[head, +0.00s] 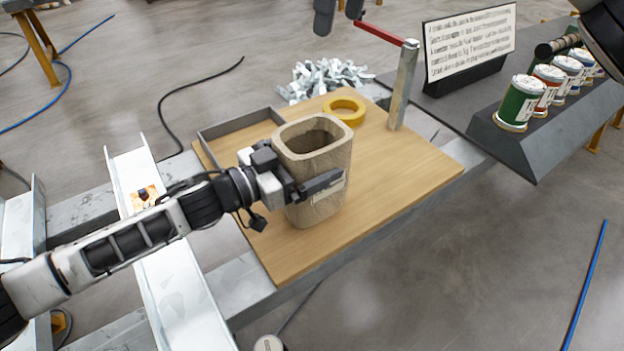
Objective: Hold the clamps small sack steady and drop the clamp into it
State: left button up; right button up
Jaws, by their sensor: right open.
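The sack (322,205) is a tan, open-topped, rounded square bag standing upright on a wooden board. A pale label shows on its front. My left gripper (318,186) is at the sack's left front, one dark finger lying across the front face; the other finger is not clearly visible. My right gripper (339,12) is at the top edge, its two dark fingertips apart. Just below them is the end of a red bar (380,34), which joins a grey upright piece (404,88) on the board; I cannot tell whether this is the clamp.
A yellow tape roll (359,110) and a shallow grey tray (240,121) lie near the sack. Metal pieces (322,76) are heaped behind the board (400,185). A sign (470,40) and several labelled cans (520,104) stand at right. The board's right front is clear.

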pick_arm(q)
jog(key=v, duration=1.2)
